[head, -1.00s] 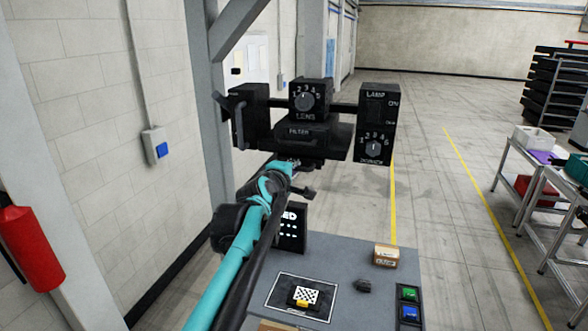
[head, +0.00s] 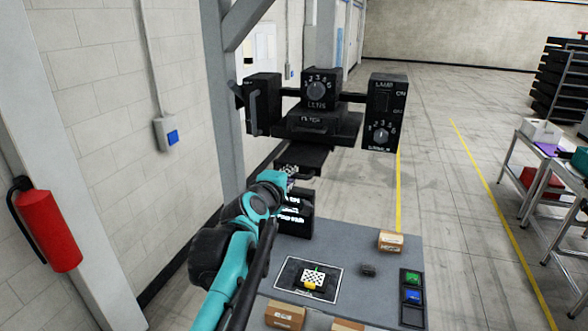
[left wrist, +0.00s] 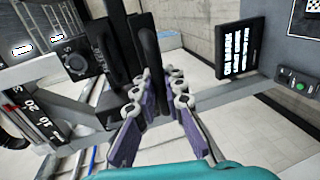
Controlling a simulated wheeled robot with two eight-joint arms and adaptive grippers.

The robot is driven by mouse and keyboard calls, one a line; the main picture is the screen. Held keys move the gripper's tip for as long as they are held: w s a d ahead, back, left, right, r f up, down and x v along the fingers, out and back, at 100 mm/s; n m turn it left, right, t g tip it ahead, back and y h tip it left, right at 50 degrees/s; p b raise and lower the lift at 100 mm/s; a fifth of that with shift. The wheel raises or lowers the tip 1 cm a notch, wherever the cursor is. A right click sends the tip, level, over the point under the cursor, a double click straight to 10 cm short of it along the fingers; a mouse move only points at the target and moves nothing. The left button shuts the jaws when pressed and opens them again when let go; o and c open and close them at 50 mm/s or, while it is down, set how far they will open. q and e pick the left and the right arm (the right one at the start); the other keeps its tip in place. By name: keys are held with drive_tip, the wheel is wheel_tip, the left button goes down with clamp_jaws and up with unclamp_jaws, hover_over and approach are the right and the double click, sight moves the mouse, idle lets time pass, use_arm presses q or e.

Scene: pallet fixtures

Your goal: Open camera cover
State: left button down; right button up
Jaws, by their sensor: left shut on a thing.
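The black camera unit hangs above the bench, with a dial box marked LENS (head: 320,88), a block marked FILTER (head: 315,125) and a LAMP panel (head: 386,112) at its right. A flat black plate (head: 304,158), which appears to be the cover, sticks out below the FILTER block toward my left gripper (head: 288,174). In the left wrist view, the fingers of my left gripper (left wrist: 155,112) are closed around a thin black piece (left wrist: 149,65), which seems to be part of this plate. The exact contact is partly hidden. My right gripper is not in view.
Below, the grey bench (head: 345,260) holds a checkered target (head: 312,278), small boxes (head: 391,241), a green and blue button panel (head: 412,290) and a black display (head: 294,219). A fire extinguisher (head: 47,226) is at the left. Tables stand at the right.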

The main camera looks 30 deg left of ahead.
use_arm(q)
drive_tip(key=shift+w, duration=0.2)
drive_tip(key=c, duration=1.6)
unclamp_jaws()
drive_tip(key=shift+s+a, duration=0.1)
drive_tip(key=v, duration=1.2)
